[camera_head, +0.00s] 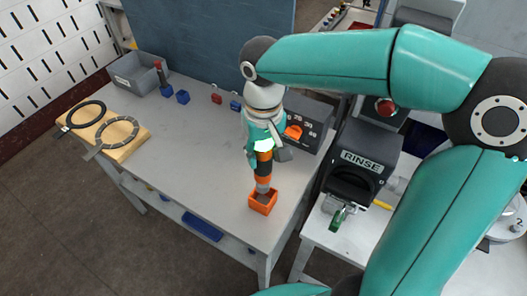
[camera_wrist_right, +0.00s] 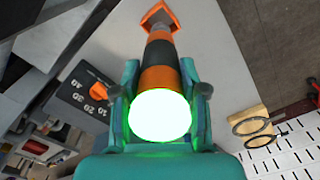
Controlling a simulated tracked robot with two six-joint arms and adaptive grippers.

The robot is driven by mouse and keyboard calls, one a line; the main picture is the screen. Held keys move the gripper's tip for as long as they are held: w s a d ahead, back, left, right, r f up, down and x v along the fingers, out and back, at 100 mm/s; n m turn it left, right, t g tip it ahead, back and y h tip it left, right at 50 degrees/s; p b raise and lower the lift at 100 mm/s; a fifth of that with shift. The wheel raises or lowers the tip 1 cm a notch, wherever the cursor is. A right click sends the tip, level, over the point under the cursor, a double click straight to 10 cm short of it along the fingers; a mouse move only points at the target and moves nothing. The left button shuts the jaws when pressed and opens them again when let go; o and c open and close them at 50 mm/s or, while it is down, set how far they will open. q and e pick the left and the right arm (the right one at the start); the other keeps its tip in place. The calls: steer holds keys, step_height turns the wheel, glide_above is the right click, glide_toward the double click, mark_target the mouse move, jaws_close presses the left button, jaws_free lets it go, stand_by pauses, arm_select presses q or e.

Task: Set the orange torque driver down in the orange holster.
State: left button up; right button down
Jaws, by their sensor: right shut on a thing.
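The torque driver (camera_head: 263,168), banded orange and black, is held upright in my right gripper (camera_head: 266,148) over the front right of the grey table. In the right wrist view the gripper's fingers close on both sides of the driver (camera_wrist_right: 160,76), whose round end glows bright green-white. The orange holster (camera_head: 262,206) is an open square box near the table's front edge, directly under the driver. It also shows in the right wrist view (camera_wrist_right: 171,16). The driver's grey tip overlaps the holster's opening; I cannot tell how far inside it is. My left gripper is out of view.
A grey box with an orange dial (camera_head: 315,118) stands close behind the gripper. The RINSE machine (camera_head: 365,150) is to the right. A grey bin (camera_head: 135,75), small blue and red blocks and a wooden board with rings (camera_head: 118,140) lie left. The table's middle is clear.

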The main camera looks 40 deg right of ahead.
mark_target(263, 176)
steer(key=shift+f+b, duration=2.25)
steer(key=shift+f, duration=0.55)
steer(key=shift+f+b, duration=1.3)
steer(key=shift+f, duration=0.2)
steer(key=c, duration=0.5)
jaws_free()
steer(key=shift+c, duration=0.2)
steer(key=shift+r, duration=0.1)
